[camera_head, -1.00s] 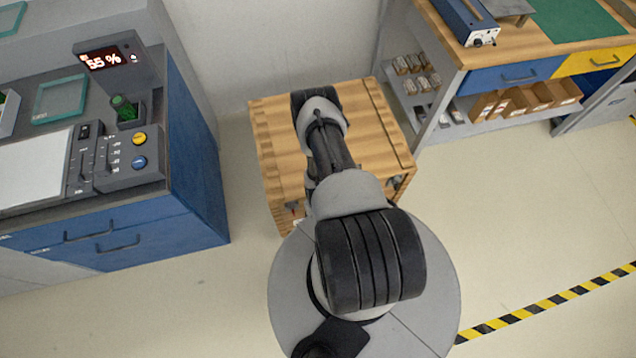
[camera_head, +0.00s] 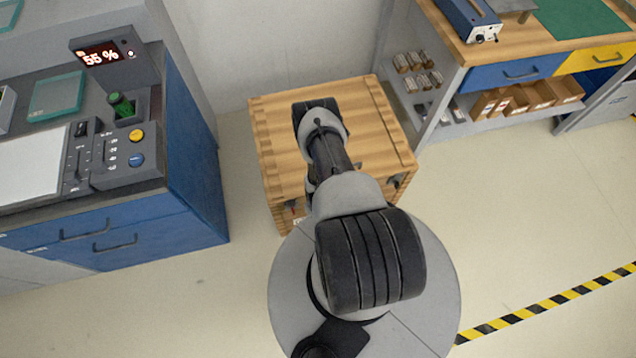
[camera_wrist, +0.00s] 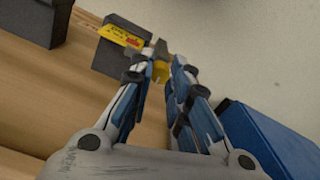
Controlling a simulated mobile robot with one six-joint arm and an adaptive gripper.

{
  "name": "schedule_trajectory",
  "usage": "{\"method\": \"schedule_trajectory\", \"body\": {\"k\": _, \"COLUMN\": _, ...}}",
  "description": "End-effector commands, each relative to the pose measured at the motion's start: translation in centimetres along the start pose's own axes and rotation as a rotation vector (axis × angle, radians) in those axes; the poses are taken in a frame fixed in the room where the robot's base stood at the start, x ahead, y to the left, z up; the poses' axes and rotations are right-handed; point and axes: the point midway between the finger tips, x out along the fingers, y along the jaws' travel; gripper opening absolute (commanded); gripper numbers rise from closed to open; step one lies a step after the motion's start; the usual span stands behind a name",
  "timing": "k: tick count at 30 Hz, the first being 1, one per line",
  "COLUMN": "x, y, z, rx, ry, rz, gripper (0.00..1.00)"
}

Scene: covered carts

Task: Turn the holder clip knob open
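In the wrist view a dark holder clip (camera_wrist: 106,62) with a yellow and red label (camera_wrist: 122,36) sits against a wooden surface. A small yellow part (camera_wrist: 160,71), possibly its knob, shows beside it with a grey piece above. My gripper (camera_wrist: 164,62) has its two blue-padded fingers drawn fairly close, one on each side of the yellow part. I cannot tell whether the pads touch it. In the head view my arm reaches over the wooden crate (camera_head: 268,150) and hides much of its top. My gripper's fingers do not show there.
A blue bench (camera_head: 195,170) with a 55 % display (camera_head: 101,56) stands left of the crate. A wooden-topped workbench (camera_head: 540,45) with a shelf stands at the right. Another dark block (camera_wrist: 38,18) shows at the wrist view's upper left.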

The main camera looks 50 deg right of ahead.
Motion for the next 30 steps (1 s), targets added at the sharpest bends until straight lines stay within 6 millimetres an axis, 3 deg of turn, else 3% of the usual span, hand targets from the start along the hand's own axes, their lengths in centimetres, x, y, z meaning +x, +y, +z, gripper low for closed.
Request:
{"method": "schedule_trajectory", "body": {"k": 6, "x": -0.01, "y": 0.00, "z": 0.00, "rx": 0.000, "ry": 0.000, "rz": 0.000, "gripper": 0.00}}
{"method": "schedule_trajectory", "body": {"k": 20, "x": 0.07, "y": -0.01, "z": 0.05, "rx": 0.055, "ry": -0.001, "rz": -0.001, "gripper": 0.00}}
{"method": "schedule_trajectory", "body": {"k": 30, "x": 0.18, "y": 0.00, "z": -0.03, "rx": 0.298, "ry": 0.000, "rz": -0.001, "gripper": 0.00}}
